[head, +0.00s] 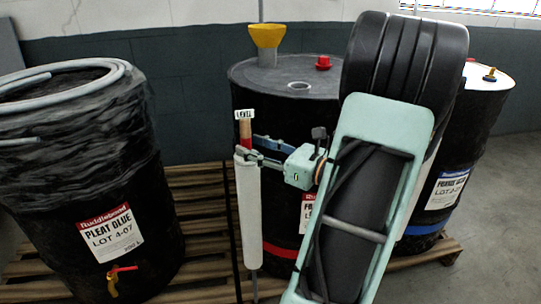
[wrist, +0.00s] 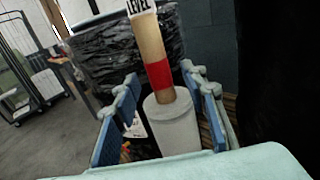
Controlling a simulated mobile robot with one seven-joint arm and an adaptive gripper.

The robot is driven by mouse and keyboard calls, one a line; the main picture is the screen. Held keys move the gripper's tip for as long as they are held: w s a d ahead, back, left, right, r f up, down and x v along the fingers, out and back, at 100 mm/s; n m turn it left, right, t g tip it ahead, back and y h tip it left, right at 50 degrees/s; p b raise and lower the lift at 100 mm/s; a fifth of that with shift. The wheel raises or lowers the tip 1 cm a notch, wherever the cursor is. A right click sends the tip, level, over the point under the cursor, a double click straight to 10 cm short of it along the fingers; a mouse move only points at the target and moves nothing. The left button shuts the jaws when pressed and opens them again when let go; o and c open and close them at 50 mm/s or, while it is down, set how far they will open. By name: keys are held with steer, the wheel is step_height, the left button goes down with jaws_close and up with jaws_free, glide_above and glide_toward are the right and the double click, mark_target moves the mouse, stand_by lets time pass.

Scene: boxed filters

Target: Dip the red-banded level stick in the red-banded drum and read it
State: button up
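The level stick (head: 245,128) stands upright, its wooden top with a red band and a "LEVEL" tag rising out of a pale grey tube (head: 249,210). It also shows in the wrist view (wrist: 153,50), its lower part hidden in the tube. My gripper (head: 252,148) is at the stick's top. In the wrist view my gripper (wrist: 163,85) is open, one blue-padded finger on each side of the stick, with gaps visible. The red-banded drum (head: 281,249) stands just behind, partly hidden by my arm. An open hole with a pale rim (head: 299,86) shows in its lid.
A yellow funnel (head: 267,36) and a red cap (head: 323,62) are on the drum's lid. A wrapped drum (head: 80,180) with a hose coil stands left, a blue-banded drum (head: 455,170) right. The wooden pallet (head: 200,190) lies beneath.

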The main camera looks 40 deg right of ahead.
mark_target(245, 115)
steer(key=shift+x, duration=1.3)
steer(key=shift+c, duration=0.4)
jaws_close()
steer(key=shift+r+p, duration=3.55)
steer(key=shift+r, duration=0.45)
steer(key=shift+r+p, duration=3.55)
steer(key=shift+r, duration=0.45)
step_height(245, 115, up, 8)
steer(key=p, duration=0.7)
